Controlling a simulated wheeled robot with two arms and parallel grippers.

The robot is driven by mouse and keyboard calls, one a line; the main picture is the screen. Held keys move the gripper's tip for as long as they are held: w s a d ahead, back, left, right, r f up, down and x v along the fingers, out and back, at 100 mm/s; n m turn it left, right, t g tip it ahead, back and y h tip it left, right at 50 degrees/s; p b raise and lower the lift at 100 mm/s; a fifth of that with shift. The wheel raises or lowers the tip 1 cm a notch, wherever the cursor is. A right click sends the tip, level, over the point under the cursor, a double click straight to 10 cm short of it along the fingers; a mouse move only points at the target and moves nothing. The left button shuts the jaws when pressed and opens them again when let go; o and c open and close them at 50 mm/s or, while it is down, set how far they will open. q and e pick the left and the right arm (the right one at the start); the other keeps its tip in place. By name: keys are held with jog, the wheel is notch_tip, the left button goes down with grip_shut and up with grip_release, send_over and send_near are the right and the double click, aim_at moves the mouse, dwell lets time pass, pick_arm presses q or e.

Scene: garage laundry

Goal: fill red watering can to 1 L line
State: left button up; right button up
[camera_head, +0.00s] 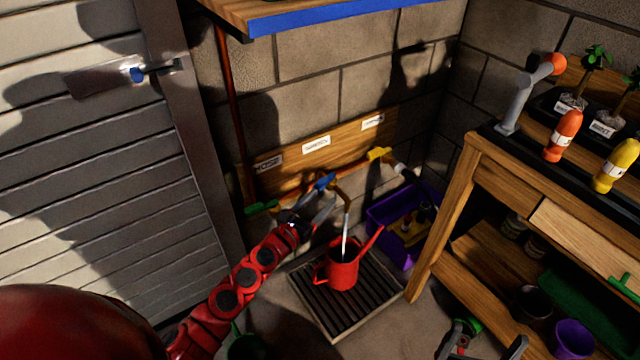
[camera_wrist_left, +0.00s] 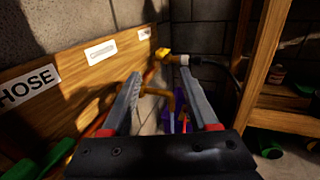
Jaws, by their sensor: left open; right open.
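The red watering can (camera_head: 343,273) stands upright on a slatted floor grate (camera_head: 303,294), its spout pointing up and right. A pale stream of water (camera_head: 345,235) falls from the brass tap spout (camera_head: 346,194) into its top. The water level and the 1 L line are not visible. A blue lever (camera_head: 324,182) sits above the spout. My left gripper (camera_head: 322,201) is open beside the lever and spout; contact is unclear. The left wrist view shows its spread fingers (camera_wrist_left: 168,98) with nothing clamped between them. My right gripper (camera_head: 495,337) is open and empty at the bottom edge.
Green (camera_head: 262,207) and yellow (camera_head: 379,154) handles flank the blue lever on the pipe. A purple bin (camera_head: 376,218) stands behind the can. A wooden bench (camera_head: 443,215) with bottles and potted plants stands right. A roller door (camera_head: 90,180) is at left.

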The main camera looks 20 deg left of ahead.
pick_arm(q)
jog(key=shift+s+d+r+p, duration=0.1)
jog(key=shift+s+d, duration=0.1)
jog(key=shift+s, duration=0.5)
jog(key=shift+s+d+r+p, duration=0.1)
jog(key=shift+s+d, duration=0.15)
jog(key=shift+s, duration=0.5)
jog(key=shift+s+d+r+p, duration=0.1)
jog(key=shift+s+d, duration=0.1)
jog(key=shift+s, duration=0.5)
jog(key=shift+c, duration=0.2)
